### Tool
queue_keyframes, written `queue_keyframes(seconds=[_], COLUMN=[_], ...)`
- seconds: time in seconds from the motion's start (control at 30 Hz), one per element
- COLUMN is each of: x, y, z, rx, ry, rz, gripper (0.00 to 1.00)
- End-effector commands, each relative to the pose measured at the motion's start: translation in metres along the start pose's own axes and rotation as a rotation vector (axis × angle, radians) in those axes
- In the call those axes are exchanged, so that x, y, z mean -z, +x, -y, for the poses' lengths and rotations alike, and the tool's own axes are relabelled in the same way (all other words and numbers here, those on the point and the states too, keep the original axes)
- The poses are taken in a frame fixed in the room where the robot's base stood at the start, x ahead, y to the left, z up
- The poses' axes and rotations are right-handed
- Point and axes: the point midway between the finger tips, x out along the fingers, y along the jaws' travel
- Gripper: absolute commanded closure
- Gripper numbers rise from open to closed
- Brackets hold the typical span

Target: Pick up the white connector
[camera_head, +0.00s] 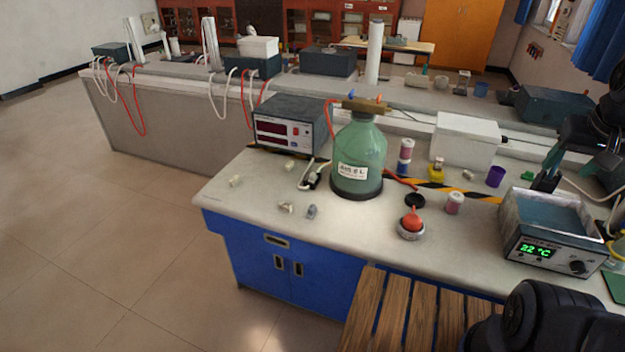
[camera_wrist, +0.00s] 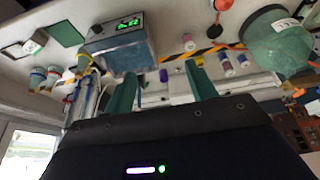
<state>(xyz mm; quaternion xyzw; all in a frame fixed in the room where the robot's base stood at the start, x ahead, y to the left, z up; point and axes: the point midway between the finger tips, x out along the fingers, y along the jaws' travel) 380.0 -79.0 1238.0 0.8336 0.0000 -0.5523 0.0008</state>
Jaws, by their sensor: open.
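Several small pale pieces lie near the left end of the bench top. One whitish piece (camera_head: 286,208) is near the front edge, with a bluish-grey piece (camera_head: 311,211) beside it. Another whitish piece (camera_head: 236,181) lies farther left, and one more (camera_head: 290,166) is near the power supply. I cannot tell which is the white connector. My gripper is at the far right in the head view, above the water bath and far from these pieces. In the wrist view my gripper (camera_wrist: 160,80) has its two green fingers apart, with nothing held between them. No connector is recognisable in that view.
A large green bottle (camera_head: 358,160) stands mid-bench, right of the small pieces. A power supply (camera_head: 290,124) with cables is behind them. A water bath (camera_head: 545,235) reading 22 °C, a red bulb (camera_head: 412,222) and small jars are to the right. The front left bench top is mostly clear.

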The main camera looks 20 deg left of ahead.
Motion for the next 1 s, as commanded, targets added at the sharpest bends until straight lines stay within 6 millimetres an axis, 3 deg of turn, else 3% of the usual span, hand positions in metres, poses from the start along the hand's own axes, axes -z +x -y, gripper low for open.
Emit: queue_keyframes(seconds=[0.13,0.37,0.57,0.77,1.0], x=[0.015,0.048,0.089,0.145,0.209], y=[-0.035,-0.043,-0.051,-0.056,-0.053], z=[0.000,0.012,0.030,0.061,0.113], rx=[0.000,0.032,0.062,0.086,0.088], ry=[0.000,0.088,0.201,0.358,0.552], rz=[-0.005,0.026,0.063,0.122,0.199], gripper=[0.44,0.44,0.44,0.44,0.44])
